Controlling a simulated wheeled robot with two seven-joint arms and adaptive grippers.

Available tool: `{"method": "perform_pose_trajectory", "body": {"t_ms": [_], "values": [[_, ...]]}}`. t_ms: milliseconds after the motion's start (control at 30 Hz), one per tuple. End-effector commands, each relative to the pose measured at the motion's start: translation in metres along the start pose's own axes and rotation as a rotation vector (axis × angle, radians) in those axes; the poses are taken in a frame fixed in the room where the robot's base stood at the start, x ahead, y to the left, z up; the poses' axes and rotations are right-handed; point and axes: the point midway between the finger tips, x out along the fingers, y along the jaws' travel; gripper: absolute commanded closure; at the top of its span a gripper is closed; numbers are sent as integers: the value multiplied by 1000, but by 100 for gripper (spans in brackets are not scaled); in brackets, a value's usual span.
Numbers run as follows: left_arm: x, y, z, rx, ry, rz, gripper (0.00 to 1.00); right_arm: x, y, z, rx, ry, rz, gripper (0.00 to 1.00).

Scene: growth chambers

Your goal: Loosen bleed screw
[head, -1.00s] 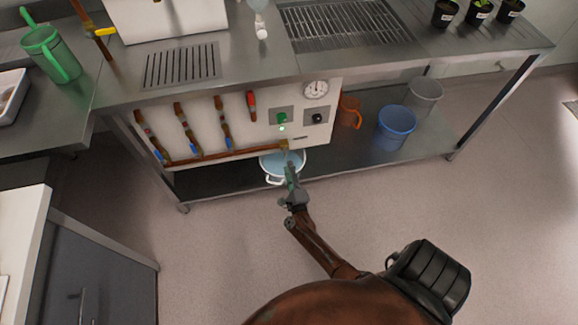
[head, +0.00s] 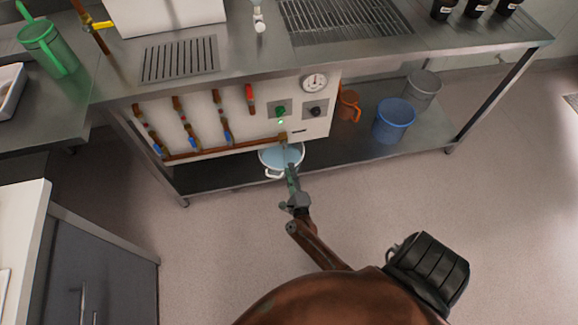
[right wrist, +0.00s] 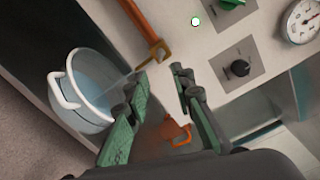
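A copper pipe along the bottom of the white panel ends at the right in a brass fitting (head: 283,137), likely the bleed screw. It also shows in the right wrist view (right wrist: 160,53), beyond my fingertips. A faint pale streak runs from it toward a white two-handled basin (head: 268,167) holding bluish water, on the lower shelf; the basin also shows in the right wrist view (right wrist: 66,92). My right gripper (head: 290,169) is below and in front of the fitting. In the right wrist view its green fingers (right wrist: 163,84) are apart, with nothing held between them. My left gripper is out of view.
The panel (head: 258,122) has several valves, a green knob (head: 280,111) with a lit green lamp, a black knob (head: 315,112) and a gauge (head: 314,82). An orange jug (head: 348,106) and a blue bucket (head: 394,121) stand right on the shelf. The floor in front is clear.

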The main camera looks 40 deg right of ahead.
Motion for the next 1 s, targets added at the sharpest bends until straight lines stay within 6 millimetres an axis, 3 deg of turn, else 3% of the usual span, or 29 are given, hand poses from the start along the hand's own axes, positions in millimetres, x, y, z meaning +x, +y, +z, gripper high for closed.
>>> {"method": "perform_pose_trajectory", "body": {"t_ms": [200, 400, 1000], "values": [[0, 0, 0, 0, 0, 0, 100, -49, 1, -1, 1, 2, 4, 77], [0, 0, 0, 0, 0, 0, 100, -78, 1, 0, 1, 1, 3, 77], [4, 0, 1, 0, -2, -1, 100, -92, 7, 7, -65, -52, 40, 77]]}}
